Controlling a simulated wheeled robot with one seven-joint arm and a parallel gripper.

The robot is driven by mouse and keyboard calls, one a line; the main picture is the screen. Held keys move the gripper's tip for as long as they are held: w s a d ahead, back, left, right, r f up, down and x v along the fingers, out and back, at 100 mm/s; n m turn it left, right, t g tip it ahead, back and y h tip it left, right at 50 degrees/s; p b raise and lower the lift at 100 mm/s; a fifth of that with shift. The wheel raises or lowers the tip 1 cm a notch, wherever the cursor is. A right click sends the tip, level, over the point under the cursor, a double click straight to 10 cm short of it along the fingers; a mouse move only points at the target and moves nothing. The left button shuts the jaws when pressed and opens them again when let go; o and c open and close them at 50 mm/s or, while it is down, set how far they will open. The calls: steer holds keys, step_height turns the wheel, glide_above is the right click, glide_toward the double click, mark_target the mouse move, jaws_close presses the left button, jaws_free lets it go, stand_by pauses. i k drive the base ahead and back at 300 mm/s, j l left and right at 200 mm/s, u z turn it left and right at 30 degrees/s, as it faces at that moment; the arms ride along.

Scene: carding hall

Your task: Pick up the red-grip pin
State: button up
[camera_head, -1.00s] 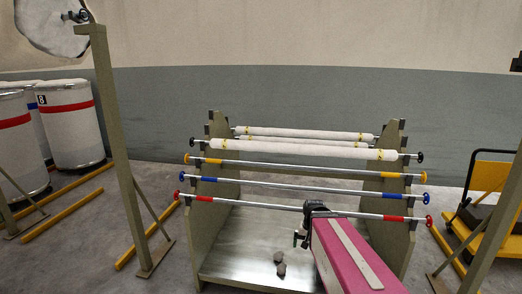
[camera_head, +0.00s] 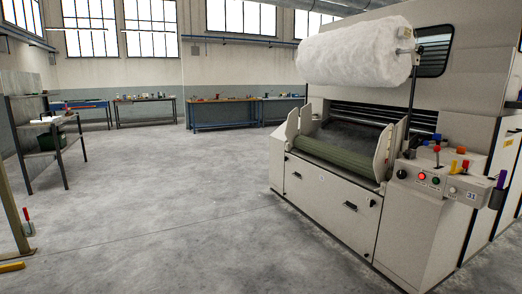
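Several pegs with coloured grips stand on the control end of the carding machine (camera_head: 330,195) at the right. The red-grip pin (camera_head: 437,150) appears upright on the ledge behind the button panel. A yellow grip (camera_head: 453,165), an orange grip (camera_head: 465,165) and a purple grip (camera_head: 501,180) are to its right. How the pins are seated is too small to tell. My gripper and arm are not in this view.
A white fleece roll (camera_head: 355,50) hangs above the machine. A small red-handled item (camera_head: 27,220) is on the floor at far left, near a metal rack (camera_head: 45,150). Workbenches (camera_head: 225,112) line the back wall. The grey floor between is clear.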

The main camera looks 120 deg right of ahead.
mark_target(465, 163)
steer(key=z, duration=1.8)
steer(key=k+l+z, duration=0.1)
steer(key=z, duration=0.4)
steer(key=l+z, duration=0.3)
steer(key=z, duration=0.15)
steer(key=k+l+z, duration=0.1)
steer(key=l+z, duration=0.2)
steer(key=z, duration=0.2)
steer(key=l+z, duration=0.2)
steer(key=z, duration=0.3)
steer(key=i+l+z, duration=0.1)
steer(key=l+z, duration=0.2)
steer(key=l, duration=0.15)
steer(key=i+l+z, duration=0.25)
steer(key=l, duration=0.15)
steer(key=i+l+z, duration=0.1)
steer(key=l+z, duration=0.2)
steer(key=l, duration=0.15)
steer(key=i+l+z, duration=0.55)
steer(key=i+l, duration=0.85)
steer(key=l, duration=0.2)
